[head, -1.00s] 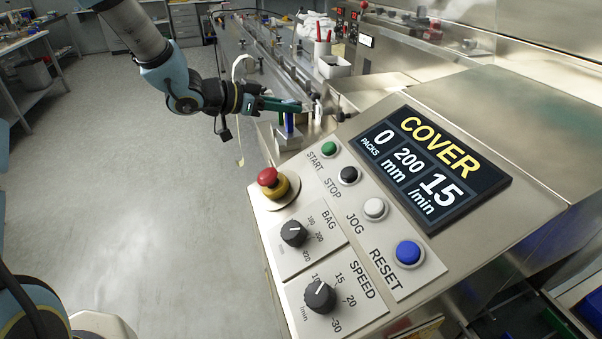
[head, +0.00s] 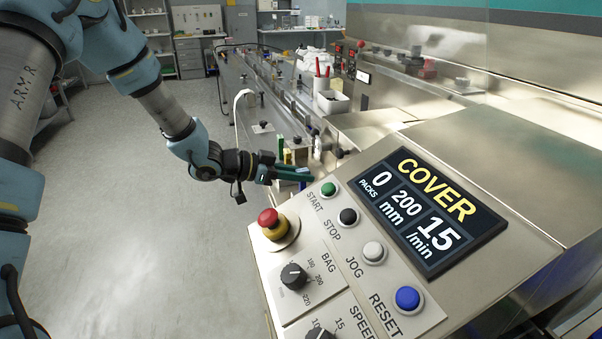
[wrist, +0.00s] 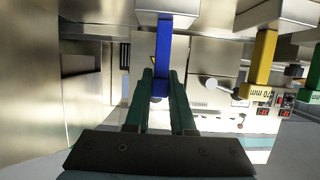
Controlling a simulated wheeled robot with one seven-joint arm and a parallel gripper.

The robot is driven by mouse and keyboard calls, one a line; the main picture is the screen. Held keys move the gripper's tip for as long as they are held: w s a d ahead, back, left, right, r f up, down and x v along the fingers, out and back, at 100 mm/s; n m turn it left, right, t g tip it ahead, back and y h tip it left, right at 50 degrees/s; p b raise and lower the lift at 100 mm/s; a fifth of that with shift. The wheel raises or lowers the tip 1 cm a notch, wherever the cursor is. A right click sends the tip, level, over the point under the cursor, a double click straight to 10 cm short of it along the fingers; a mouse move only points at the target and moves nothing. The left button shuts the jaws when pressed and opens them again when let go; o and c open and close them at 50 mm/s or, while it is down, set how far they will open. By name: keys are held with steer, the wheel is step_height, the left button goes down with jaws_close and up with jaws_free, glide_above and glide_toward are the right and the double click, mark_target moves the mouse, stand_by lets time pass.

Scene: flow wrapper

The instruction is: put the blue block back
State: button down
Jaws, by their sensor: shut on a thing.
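My gripper (head: 305,173) is at the far left edge of the control panel, near the START button. In the wrist view its two green fingers (wrist: 160,78) are shut on the blue block (wrist: 163,48), one on each side. The block is a slim bar. One end lies between the fingers and the other meets a pale metal piece (wrist: 166,7) at the picture's top; I cannot tell whether it is seated there. In the head view a little blue (head: 302,186) shows just below the fingers.
A yellow block (wrist: 264,52) and a green block (wrist: 314,72) stand beside it, on metal pieces. The panel carries a red stop button (head: 268,217), a START button (head: 328,188) and a display (head: 421,211) reading COVER. Open floor (head: 130,200) lies to the left.

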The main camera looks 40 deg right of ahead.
steer(key=shift+f, duration=0.15)
steer(key=c, duration=0.8)
jaws_free()
steer(key=shift+o, duration=0.2)
steer(key=shift+w+a, duration=0.1)
steer(key=shift+a, duration=0.05)
steer(key=b+v, duration=0.2)
steer(key=v, duration=0.9)
steer(key=shift+a+r, duration=0.25)
steer(key=shift+a, duration=0.05)
